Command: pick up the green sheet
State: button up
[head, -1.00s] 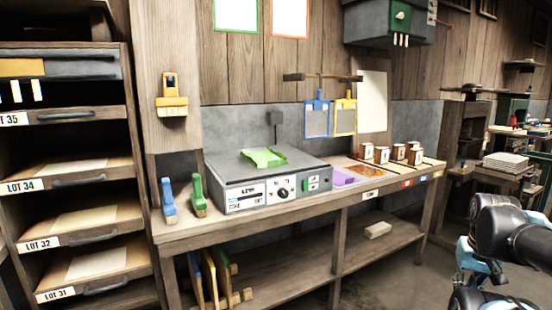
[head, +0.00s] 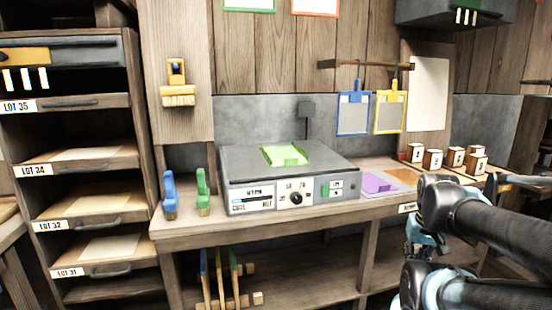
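The green sheet (head: 284,155) lies on the flat top of a grey machine with a dial and buttons (head: 290,190) on the workbench. It looks thin, with a small raised tab at its front edge. My arm comes in from the right in the head view, over the bench's right part and apart from the sheet. My gripper's fingers cannot be made out in this view. Nothing covers the sheet.
A blue brush (head: 169,193) and a green brush (head: 203,192) stand left of the machine. A purple sheet (head: 379,183) lies to its right, with several small blocks (head: 433,158) beyond. Blue (head: 353,113) and yellow (head: 390,112) frames hang above. Drawers (head: 85,165) stand at left.

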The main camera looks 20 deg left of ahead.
jog(key=shift+w+d, duration=0.1)
jog(key=w+a+r+n+g+y, duration=0.1)
jog(key=w+a+r+n+y, duration=0.1)
jog(key=w+a+r+n, duration=1.1)
jog(key=w+a+r+n+g+y, duration=0.2)
jog(key=w+a+r+n, duration=0.5)
jog(key=r, duration=1.1)
jog(key=w+a+r+n+g, duration=0.1)
jog(key=w+a+r+n, duration=0.15)
jog(key=a, duration=0.45)
jog(key=w+a+r+n, duration=0.2)
jog(key=w+a, duration=0.1)
jog(key=a, duration=0.4)
jog(key=x, duration=1)
jog(key=shift+w+a, duration=0.2)
jog(key=shift+x, duration=3.05)
jog(key=shift+a, duration=0.15)
jog(key=shift+c, duration=0.3)
